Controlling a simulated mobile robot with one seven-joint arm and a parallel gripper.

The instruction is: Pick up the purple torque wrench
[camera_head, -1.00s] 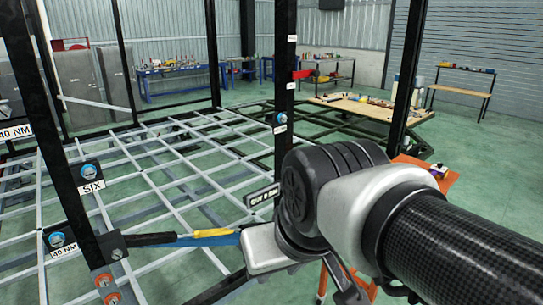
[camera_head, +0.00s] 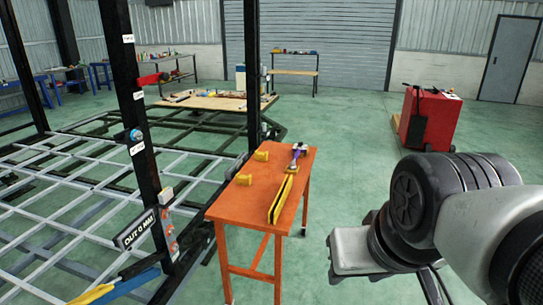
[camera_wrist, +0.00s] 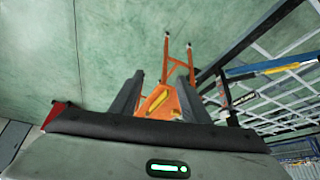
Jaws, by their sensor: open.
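An orange table (camera_head: 232,205) stands at the centre of the head view. A slim tool with a purple part, which looks like the purple torque wrench (camera_head: 294,160), lies near its far right edge, behind a long yellow-and-black item (camera_head: 282,200). In the wrist view my gripper (camera_wrist: 162,80) has its two dark fingers spread apart with nothing held. The orange table (camera_wrist: 183,97) shows beyond and between the fingers, apart from them, with a yellow item on it. I cannot make out the wrench in the wrist view. My gripper's fingers do not show in the head view.
Two yellow blocks (camera_head: 261,156) sit on the table's left side. A dark post (camera_head: 252,80) and the trailer frame (camera_head: 50,215) stand left of the table. A red cart (camera_head: 428,120) stands at the back right. Green floor (camera_head: 345,135) right of the table is clear.

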